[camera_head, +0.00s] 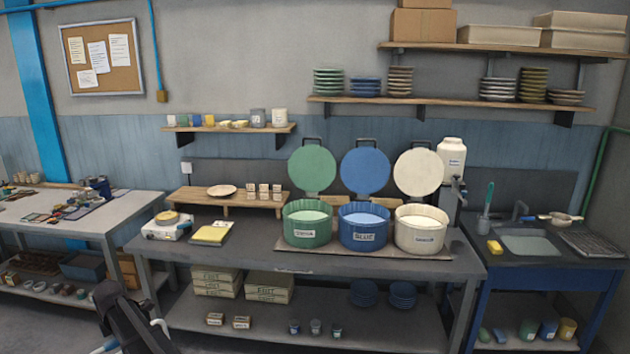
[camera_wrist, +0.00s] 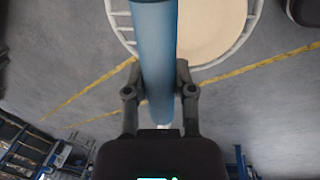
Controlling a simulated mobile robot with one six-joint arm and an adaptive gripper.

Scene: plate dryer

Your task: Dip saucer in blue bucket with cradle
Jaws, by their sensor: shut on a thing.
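My gripper (camera_wrist: 158,78) is shut on the light blue handle of the cradle (camera_wrist: 155,45) in the wrist view. The cradle's white wire ring (camera_wrist: 118,22) shows past the handle, cut off by the top edge. A round beige saucer (camera_wrist: 212,32) lies within the ring, partly behind the handle. In the head view my arm is at the bottom left, below and left of the bench, and the saucer is not visible there. The blue bucket (camera_head: 364,236) stands on the bench between two others. It is open, with pale blue liquid inside and its blue lid (camera_head: 365,170) raised behind.
A green bucket (camera_head: 307,233) and a cream bucket (camera_head: 421,238) flank the blue one, both with raised lids. A small wooden stand (camera_head: 230,200) holds a plate (camera_head: 222,191) and several small blocks. The bench's front left (camera_head: 255,258) is clear. A sink (camera_head: 527,243) is at right.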

